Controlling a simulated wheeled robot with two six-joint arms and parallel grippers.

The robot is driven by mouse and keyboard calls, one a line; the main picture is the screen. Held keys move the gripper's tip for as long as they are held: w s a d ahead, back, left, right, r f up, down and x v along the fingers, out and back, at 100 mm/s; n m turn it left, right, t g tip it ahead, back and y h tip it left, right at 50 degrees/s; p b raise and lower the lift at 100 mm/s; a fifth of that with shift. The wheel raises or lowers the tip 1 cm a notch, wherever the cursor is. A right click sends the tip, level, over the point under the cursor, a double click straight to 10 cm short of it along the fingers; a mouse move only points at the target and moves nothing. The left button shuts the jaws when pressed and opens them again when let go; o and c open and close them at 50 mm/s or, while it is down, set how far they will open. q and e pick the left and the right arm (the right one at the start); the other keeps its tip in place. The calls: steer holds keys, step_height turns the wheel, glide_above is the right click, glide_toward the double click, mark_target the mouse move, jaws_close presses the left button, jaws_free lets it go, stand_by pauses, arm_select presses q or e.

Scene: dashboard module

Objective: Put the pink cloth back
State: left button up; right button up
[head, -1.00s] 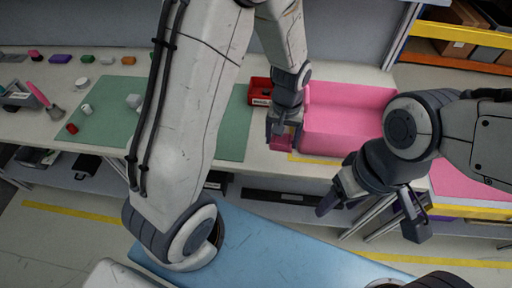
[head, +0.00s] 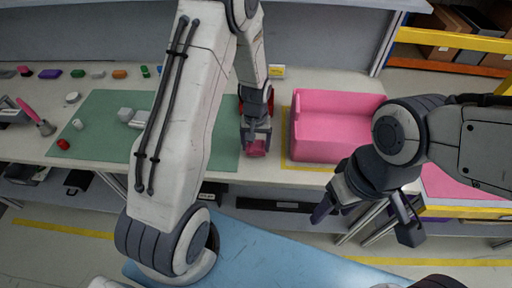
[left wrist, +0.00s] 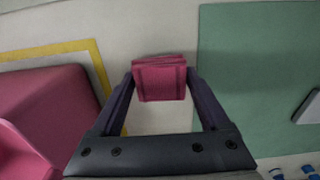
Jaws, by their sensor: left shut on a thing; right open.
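The pink cloth (left wrist: 160,82) is a small folded dark-pink piece between the fingertips of my left gripper (left wrist: 158,85). In the head view the cloth (head: 257,148) shows below my left gripper (head: 256,138), close over the table between the green mat and the pink bin. I cannot tell whether it touches the table. My left gripper is shut on it. The pink bin (head: 318,148) stands to the right, inside a yellow outline; it also shows in the left wrist view (left wrist: 40,100). My right gripper (head: 365,220) is open and empty in front of the table.
A green mat (head: 100,140) with small blocks lies at left on the table (head: 30,140). A red box (head: 270,98) is partly hidden behind my left arm. Small coloured items line the back. A shelf rack (head: 450,45) stands at back right.

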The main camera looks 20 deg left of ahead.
arm_select(q)
step_height(320, 180, down, 2)
steer(key=shift+f, duration=0.2)
steer(key=shift+f, duration=0.2)
steer(key=o, duration=1.3)
steer(key=shift+r, duration=0.15)
